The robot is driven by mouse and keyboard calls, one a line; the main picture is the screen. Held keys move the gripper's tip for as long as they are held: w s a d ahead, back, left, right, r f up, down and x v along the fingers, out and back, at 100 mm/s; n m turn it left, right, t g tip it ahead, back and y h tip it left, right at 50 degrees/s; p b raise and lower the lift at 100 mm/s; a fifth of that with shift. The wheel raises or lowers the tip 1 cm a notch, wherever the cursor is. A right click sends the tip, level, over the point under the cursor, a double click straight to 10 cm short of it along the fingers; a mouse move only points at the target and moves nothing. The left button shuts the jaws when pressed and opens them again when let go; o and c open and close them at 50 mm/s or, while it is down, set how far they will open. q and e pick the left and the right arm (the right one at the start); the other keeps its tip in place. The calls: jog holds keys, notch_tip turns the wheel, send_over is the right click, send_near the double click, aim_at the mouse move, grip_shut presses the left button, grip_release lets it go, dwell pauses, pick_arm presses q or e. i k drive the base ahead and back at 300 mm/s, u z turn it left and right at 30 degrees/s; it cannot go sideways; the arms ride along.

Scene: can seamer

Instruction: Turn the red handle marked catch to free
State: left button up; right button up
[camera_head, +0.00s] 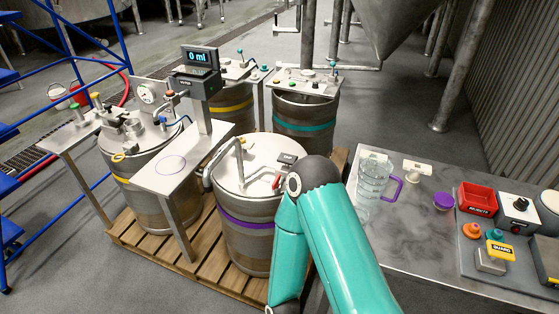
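A small red handle (277,182) stands on the lid of the steel drum with the purple band (246,219), close to a dark grey block (287,158). Any lettering on it is too small to read, so I cannot confirm that it is the one marked catch. One teal arm of mine rises from the bottom edge, bends at a dark elbow just right of the red handle, and runs back down out of the picture. It partly covers the drum's right side.
A bent pipe (208,172) rises on the drum's left. A stand with a "0 ml" display (200,58) is behind. A jug with a purple handle (372,178) stands on the grey table (420,225). Red tray (477,198) and control box (518,210) sit right.

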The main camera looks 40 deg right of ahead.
aim_at(275, 184)
jog(key=z, duration=0.3)
jog(key=i, duration=0.75)
jog(key=z, duration=0.5)
jog(key=k, duration=0.9)
jog(key=z, duration=0.15)
jog(key=i, duration=0.9)
jog(key=u, duration=0.1)
